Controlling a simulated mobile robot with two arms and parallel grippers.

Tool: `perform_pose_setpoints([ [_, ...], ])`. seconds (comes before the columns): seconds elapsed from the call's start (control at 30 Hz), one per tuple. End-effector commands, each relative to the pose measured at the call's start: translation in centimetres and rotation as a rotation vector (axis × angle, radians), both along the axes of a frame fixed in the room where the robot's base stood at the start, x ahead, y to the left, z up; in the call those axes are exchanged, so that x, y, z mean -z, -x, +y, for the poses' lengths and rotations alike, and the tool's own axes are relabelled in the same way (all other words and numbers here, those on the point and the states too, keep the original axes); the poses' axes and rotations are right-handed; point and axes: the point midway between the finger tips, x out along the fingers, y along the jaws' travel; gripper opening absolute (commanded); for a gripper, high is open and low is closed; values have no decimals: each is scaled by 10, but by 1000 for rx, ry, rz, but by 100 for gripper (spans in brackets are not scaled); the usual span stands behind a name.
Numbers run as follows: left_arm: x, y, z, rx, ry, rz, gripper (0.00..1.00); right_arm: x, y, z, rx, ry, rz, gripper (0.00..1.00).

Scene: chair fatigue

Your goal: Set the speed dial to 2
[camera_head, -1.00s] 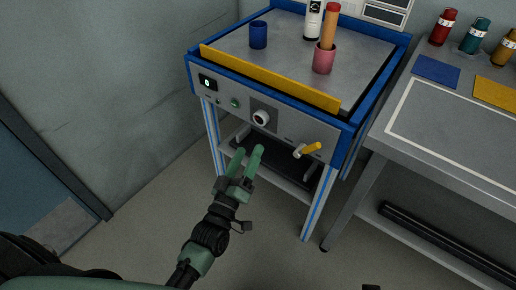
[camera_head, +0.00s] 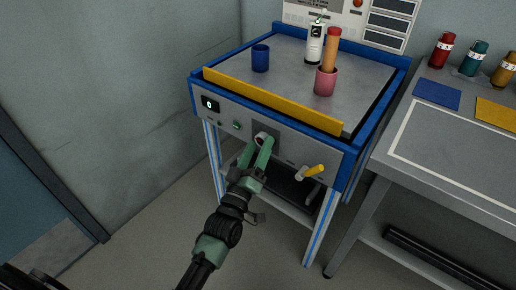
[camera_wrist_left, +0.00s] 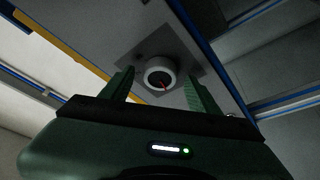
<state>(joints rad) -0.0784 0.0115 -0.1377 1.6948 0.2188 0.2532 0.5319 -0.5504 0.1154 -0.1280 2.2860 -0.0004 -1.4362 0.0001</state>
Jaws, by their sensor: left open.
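The speed dial (camera_wrist_left: 160,72) is a round white knob with a dark face and a red pointer mark, on a grey square plate (camera_wrist_left: 140,48) in the cart's front panel. In the head view the dial (camera_head: 262,137) is partly hidden by my fingers. My left gripper (camera_head: 257,150) is open and empty, its green fingers pointing at the dial. In the left wrist view the fingers (camera_wrist_left: 162,88) stand to either side of the dial, apart from it. I cannot read any numbers around the dial. A small display (camera_head: 210,104) on the panel appears to show 0. My right gripper is not in view.
A yellow-handled lever (camera_head: 312,172) sticks out right of the dial. A green button (camera_head: 237,126) is to its left. On the cart top stand a blue cup (camera_head: 260,58), a pink cup (camera_head: 325,82) and a white bottle (camera_head: 315,44). A grey workbench (camera_head: 450,145) stands to the right.

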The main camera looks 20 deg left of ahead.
Motion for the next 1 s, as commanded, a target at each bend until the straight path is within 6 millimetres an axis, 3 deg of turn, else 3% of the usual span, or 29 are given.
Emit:
perform_pose_setpoints([
  [0.03,0,0,0,0,0,0,58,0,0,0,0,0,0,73],
  [0.23,0,0,0,0,0,0,3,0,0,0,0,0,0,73],
  [0.27,0,0,0,0,0,0,0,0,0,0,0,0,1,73],
  [0.67,2,0,1,1,-81,-27,0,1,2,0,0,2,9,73],
  [1.0,3,-1,3,1,-340,-120,0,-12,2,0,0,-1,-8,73],
])
